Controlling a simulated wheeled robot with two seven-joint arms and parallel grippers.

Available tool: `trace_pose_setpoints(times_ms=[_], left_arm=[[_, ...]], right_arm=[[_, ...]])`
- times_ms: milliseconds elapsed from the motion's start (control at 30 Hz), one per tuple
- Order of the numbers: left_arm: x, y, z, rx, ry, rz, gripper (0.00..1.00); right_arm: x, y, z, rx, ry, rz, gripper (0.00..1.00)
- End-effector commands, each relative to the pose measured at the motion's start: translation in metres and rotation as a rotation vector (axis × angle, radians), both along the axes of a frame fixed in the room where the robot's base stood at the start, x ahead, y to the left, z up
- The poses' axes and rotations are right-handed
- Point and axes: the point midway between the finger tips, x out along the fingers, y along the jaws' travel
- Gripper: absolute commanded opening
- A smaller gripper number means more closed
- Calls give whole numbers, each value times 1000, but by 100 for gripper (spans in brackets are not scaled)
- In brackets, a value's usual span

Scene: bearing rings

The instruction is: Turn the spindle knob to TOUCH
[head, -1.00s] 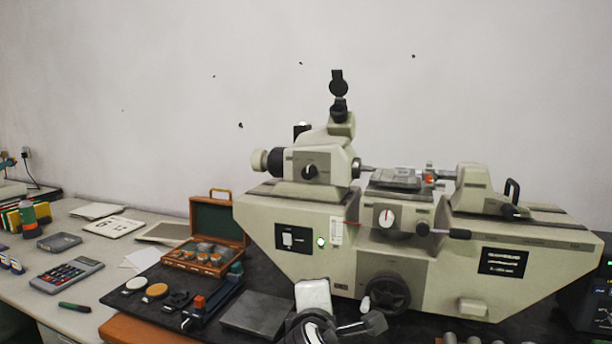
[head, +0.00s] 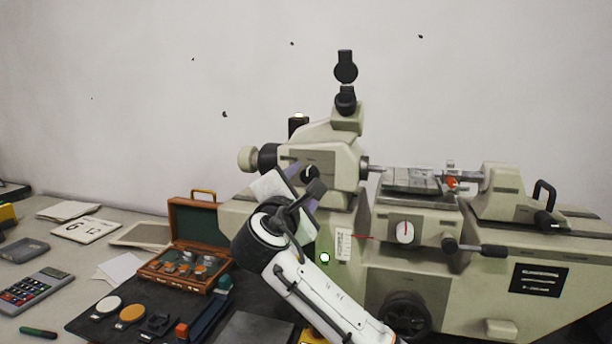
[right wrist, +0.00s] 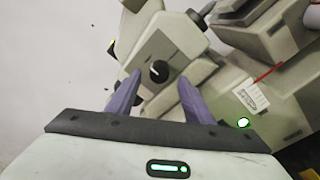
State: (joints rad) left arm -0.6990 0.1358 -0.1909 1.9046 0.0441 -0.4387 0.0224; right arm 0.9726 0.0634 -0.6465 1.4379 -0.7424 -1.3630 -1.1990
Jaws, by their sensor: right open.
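The black spindle knob (head: 310,173) with a pale pointer line sits on the front face of the beige measuring machine's head (head: 338,158). The line points roughly up in the head view; the lettering around it is too small to read. In the right wrist view the knob (right wrist: 158,71) shows between my two purple fingers. My right gripper (head: 301,177) is open and empty, just in front of the knob, partly covering the head's lower left. The fingers appear apart from the knob. My left gripper is not in view.
A white dial (head: 405,232) with a red mark and a black-handled lever (head: 480,249) are on the machine to the right. An open wooden case (head: 190,270) of small parts stands left of my arm. A calculator (head: 36,290) lies on the table's left.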

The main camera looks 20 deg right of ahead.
Motion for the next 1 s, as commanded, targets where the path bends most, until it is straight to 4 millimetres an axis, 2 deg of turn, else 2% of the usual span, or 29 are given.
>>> trace_pose_setpoints(times_ms=[100,233,567,600,667,833,1000], left_arm=[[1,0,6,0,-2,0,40],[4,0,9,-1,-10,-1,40],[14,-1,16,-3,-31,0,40],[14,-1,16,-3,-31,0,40],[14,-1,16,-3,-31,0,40],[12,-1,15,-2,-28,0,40],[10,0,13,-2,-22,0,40]], right_arm=[[16,-10,2,1,1,-3,47],[27,-16,1,2,-1,-1,47],[31,-19,0,3,-1,1,47],[31,-19,0,3,0,0,46],[31,-19,0,3,0,0,35],[31,-19,0,3,0,0,7],[31,-18,-1,8,-4,1,6]])
